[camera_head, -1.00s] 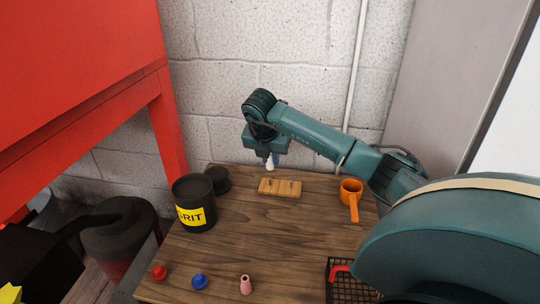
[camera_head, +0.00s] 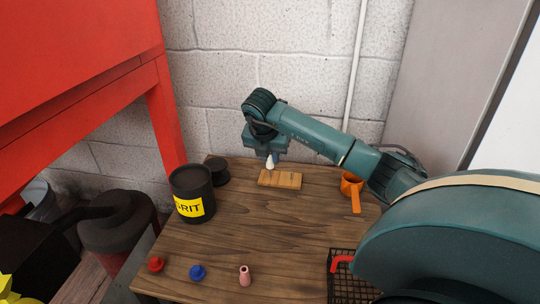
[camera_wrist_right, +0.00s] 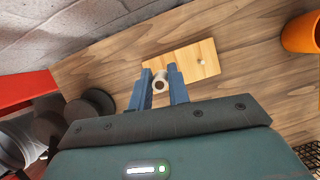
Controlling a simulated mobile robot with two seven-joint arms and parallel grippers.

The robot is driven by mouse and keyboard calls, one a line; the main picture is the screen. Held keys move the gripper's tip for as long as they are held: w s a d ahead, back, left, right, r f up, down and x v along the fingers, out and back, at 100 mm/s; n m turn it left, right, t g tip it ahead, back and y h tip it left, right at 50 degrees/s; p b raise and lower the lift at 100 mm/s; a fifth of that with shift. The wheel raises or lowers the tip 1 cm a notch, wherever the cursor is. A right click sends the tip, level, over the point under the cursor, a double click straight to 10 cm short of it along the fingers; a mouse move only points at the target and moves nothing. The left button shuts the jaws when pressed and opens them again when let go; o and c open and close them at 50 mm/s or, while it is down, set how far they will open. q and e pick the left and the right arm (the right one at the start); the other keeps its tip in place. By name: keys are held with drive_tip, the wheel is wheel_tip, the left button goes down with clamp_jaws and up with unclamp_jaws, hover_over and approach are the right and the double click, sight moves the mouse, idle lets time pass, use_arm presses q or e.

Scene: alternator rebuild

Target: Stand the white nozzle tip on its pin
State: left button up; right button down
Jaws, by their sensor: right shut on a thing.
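My right gripper (camera_head: 270,158) is shut on the white nozzle tip (camera_head: 270,163) and holds it over the left part of the wooden pin block (camera_head: 289,180). In the right wrist view the nozzle tip (camera_wrist_right: 160,83) sits between the two blue fingers (camera_wrist_right: 160,90), its round opening facing the camera. The wooden block (camera_wrist_right: 207,58) is beyond it, with one small pin (camera_wrist_right: 200,62) showing to the right. Any pin under the nozzle is hidden, and I cannot tell whether the nozzle touches the block. My left gripper is not in view.
A black grit can (camera_head: 190,183) and a black round piece (camera_head: 217,170) stand left of the block. An orange cup (camera_head: 352,187) stands to the right. Red (camera_head: 156,265), blue (camera_head: 198,272) and pink (camera_head: 245,276) pieces lie near the front, beside a black mesh basket (camera_head: 345,288).

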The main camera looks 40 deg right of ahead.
sight(269, 159)
drive_tip(key=shift+f, duration=1.5)
idle(6.5)
